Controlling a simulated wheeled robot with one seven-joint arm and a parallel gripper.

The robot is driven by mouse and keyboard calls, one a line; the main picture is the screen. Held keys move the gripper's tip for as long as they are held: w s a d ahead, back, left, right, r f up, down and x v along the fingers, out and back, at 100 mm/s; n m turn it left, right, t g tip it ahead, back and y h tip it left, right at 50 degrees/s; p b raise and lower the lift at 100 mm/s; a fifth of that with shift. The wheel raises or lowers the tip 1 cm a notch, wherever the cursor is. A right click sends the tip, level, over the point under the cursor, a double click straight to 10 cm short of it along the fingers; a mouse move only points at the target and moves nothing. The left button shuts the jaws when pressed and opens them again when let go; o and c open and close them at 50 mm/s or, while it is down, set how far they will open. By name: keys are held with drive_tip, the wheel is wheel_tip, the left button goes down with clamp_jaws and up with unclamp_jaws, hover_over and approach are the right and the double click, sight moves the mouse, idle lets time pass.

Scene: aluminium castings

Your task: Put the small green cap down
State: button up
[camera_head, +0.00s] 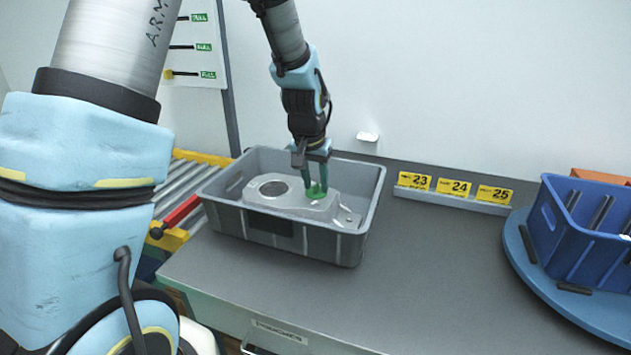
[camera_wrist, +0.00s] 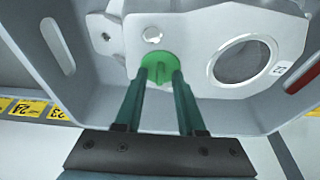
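The small green cap (camera_head: 316,192) lies on the right part of a grey aluminium casting (camera_head: 297,202) inside the grey crate. In the wrist view, the cap (camera_wrist: 160,62) is a flat round disc with a raised rib. My gripper (camera_head: 315,187) points down at it with two dark green fingers. The fingertips (camera_wrist: 161,76) are apart, on either side of the rib, with green disc showing between them. They overlap the disc's near edge in the picture; contact is hard to tell. Whatever is under the cap is hidden.
The grey crate (camera_head: 303,238) stands on a dark grey bench (camera_head: 410,270), its walls close around the casting. A roller conveyor (camera_head: 187,185) is at left. A blue crate (camera_head: 578,238) on a round blue base (camera_head: 527,262) stands at right. The bench between is clear.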

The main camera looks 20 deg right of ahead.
drive_tip(key=shift+r, duration=0.15)
drive_tip(key=shift+r+p, duration=0.35)
drive_tip(key=b+v, duration=0.3)
drive_tip(key=v, duration=0.9)
drive_tip(key=a+f+n, duration=0.1)
drive_tip(key=a, duration=0.4)
drive_tip(key=a+f+n, duration=0.1)
drive_tip(key=a+f, duration=0.1)
drive_tip(key=a, duration=0.3)
drive_tip(key=a+f+n+y, duration=0.1)
drive_tip(key=a+f, duration=0.1)
drive_tip(key=a, duration=0.3)
drive_tip(key=shift+a, duration=0.2)
drive_tip(key=s+a+f+n, duration=0.3)
drive_tip(key=s+a, duration=0.3)
drive_tip(key=a, duration=0.6)
drive_tip(key=shift+s+a+f+n+g+y, duration=0.15)
drive_tip(key=shift+f+n+g+y, duration=0.25)
drive_tip(key=shift+f, duration=0.35)
